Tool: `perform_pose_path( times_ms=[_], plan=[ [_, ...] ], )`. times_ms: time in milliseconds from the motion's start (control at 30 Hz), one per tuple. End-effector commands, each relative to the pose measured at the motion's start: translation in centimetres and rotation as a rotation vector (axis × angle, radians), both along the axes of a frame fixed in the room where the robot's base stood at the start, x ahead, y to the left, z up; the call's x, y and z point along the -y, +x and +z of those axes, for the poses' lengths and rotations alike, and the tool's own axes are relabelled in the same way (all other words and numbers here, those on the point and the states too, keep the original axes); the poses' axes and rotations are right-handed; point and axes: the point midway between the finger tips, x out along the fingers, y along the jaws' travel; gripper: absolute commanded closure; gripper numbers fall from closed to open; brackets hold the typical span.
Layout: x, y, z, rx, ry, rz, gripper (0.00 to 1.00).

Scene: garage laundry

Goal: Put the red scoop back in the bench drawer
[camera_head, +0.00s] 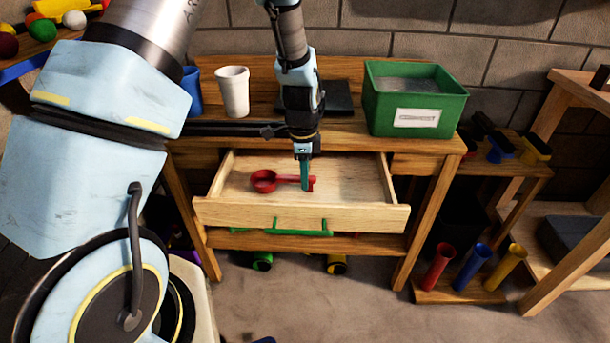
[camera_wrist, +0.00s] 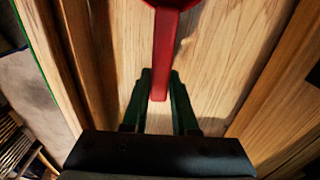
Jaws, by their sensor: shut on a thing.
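The bench drawer (camera_head: 300,215) is pulled open and has a green handle (camera_head: 298,230) on its front. The red scoop (camera_head: 265,181) is over the drawer's inside, its round bowl to the left and its handle to the right. My gripper (camera_head: 305,185) points down into the drawer and is shut on the scoop's handle. In the wrist view, the green fingers (camera_wrist: 160,100) of my gripper are on both sides of the red handle (camera_wrist: 163,60). I cannot tell whether the scoop touches the drawer floor.
A white cup (camera_head: 233,92), a blue cup (camera_head: 192,90) and a green bin (camera_head: 415,98) stand on the bench top. Red, blue and yellow tubes (camera_head: 472,266) stand at lower right. The rest of the drawer looks empty.

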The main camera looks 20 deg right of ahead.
Motion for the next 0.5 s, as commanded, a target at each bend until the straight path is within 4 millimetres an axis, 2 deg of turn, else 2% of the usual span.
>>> perform_pose_path(
  times_ms=[133,167,400,500],
  plan=[
    [0.00,0.00,-0.09,0.000,0.000,0.000,1.00],
    [0.01,0.01,-0.07,0.000,0.000,0.000,0.71],
    [0.00,0.00,-0.04,0.000,0.000,0.000,0.44],
    [0.01,0.01,-0.03,0.000,0.000,0.000,0.43]
  ],
)
